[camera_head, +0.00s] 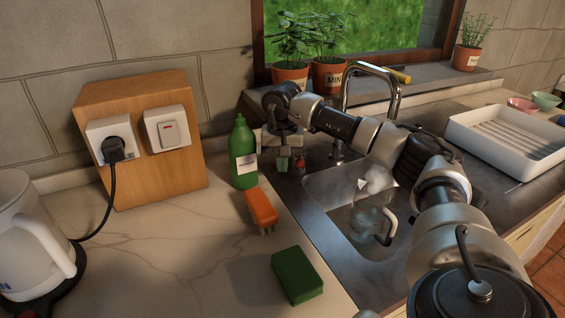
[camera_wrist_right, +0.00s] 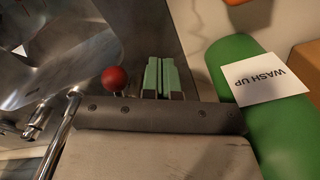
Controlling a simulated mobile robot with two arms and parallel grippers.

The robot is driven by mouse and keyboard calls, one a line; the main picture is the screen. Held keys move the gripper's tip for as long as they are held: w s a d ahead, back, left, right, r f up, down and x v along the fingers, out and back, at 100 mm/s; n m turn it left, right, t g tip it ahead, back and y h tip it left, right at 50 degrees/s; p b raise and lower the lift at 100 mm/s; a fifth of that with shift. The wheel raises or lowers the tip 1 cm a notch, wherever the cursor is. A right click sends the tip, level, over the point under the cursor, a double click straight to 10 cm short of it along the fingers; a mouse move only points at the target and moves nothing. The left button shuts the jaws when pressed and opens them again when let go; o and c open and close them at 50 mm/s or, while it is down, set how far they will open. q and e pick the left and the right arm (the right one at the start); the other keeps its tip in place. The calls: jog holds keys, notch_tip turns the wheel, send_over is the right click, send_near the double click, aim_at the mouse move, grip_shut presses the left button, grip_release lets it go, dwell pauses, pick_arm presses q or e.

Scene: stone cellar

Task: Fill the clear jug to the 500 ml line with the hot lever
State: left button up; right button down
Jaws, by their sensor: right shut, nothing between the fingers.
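The clear jug (camera_head: 368,217) stands in the sink below the tap (camera_head: 396,95), its handle to the right. A whitish patch shows at its top; I cannot tell whether it is steam or splash, and the water level and 500 ml line cannot be read. The red-knobbed lever (camera_head: 300,166) stands at the sink's back left; its red ball (camera_wrist_right: 115,78) also shows in the wrist view. My right gripper (camera_head: 283,164) is just left of this lever, with green fingertips (camera_wrist_right: 161,78) shut and empty beside the red ball. My left gripper is not in view.
A green wash-up bottle (camera_head: 242,158) stands close left of the right gripper. An orange brush (camera_head: 261,207) and green sponge (camera_head: 297,275) lie on the counter. A kettle (camera_head: 25,240) is far left, a white drying rack (camera_head: 510,140) right. Potted plants line the sill.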

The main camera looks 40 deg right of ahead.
aim_at(303, 162)
jog(key=shift+s+d, duration=0.55)
jog(key=shift+s, duration=0.05)
dwell(1.0)
jog(key=shift+s+d, duration=0.8)
jog(key=shift+s+d, duration=0.2)
jog(key=shift+d, duration=0.3)
jog(key=r+p, duration=0.6)
jog(key=r, duration=0.1)
jog(key=shift+w+a+p, duration=0.1)
jog(key=shift+a+p, duration=0.2)
jog(key=shift+a, duration=0.05)
